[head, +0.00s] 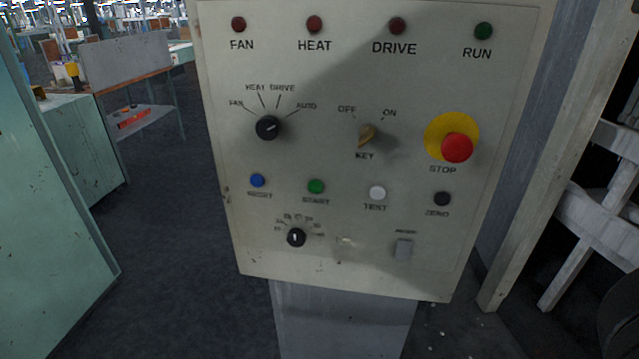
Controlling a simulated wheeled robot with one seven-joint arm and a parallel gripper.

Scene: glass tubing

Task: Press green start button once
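The green start button (316,186) is a small round button on a cream control panel (225,215), with a START label under it. It sits between the blue reset button (258,180) and the white test button (377,192). Nothing covers it. My gripper does not show in the head view.
The panel also carries a red stop knob (457,147) on a yellow disc, a key switch (366,135), a black selector (268,127), a black zero button (442,198) and a lower dial (296,237). Lamps line the top. A green cabinet (50,210) stands left; floor between is clear.

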